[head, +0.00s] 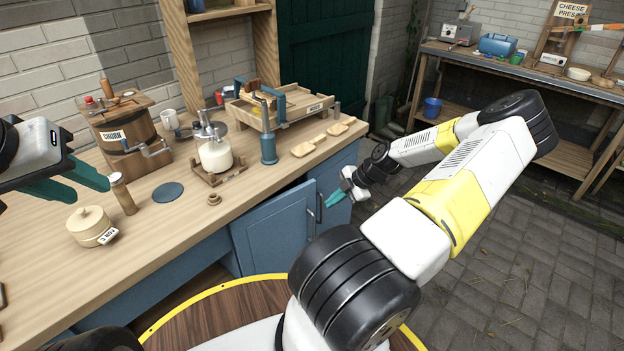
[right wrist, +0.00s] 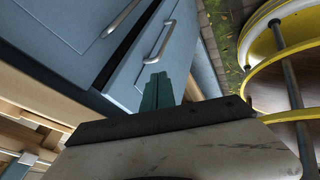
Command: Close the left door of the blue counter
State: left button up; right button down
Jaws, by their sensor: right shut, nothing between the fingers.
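The blue counter's left door (head: 272,234) stands slightly ajar in the head view, with a dark gap along its top edge. Its dark handle (head: 311,224) is near its right edge. The right door (head: 334,182) is beside it and looks shut. My right gripper (head: 334,199) is shut and empty, in front of the right door near the two handles. In the right wrist view its green fingertips (right wrist: 160,90) overlap the ajar door (right wrist: 180,50); I cannot tell whether they touch it. My left gripper (head: 70,184) is open and empty above the worktop at the left.
The wooden worktop (head: 235,205) carries a churn (head: 128,135), a lidded jar (head: 90,227), a milk jar (head: 215,155) and a wooden press (head: 275,105). My round yellow-rimmed base is close to the left door. Paved floor (head: 510,270) is clear at the right.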

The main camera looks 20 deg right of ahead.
aim_at(311, 198)
jog(key=w+a+f, duration=0.1)
jog(key=w, duration=0.1)
jog(key=w+a+f, duration=0.1)
jog(key=w+f, duration=0.1)
jog(key=w+a+f, duration=0.1)
jog(key=w, duration=0.1)
jog(key=shift+a+f, duration=0.3)
jog(key=shift+f, duration=0.05)
jog(key=shift+w, duration=0.1)
jog(key=w, duration=0.2)
jog(key=shift+w+a, duration=0.25)
jog(key=shift+w, duration=0.15)
jog(key=shift+s, duration=0.1)
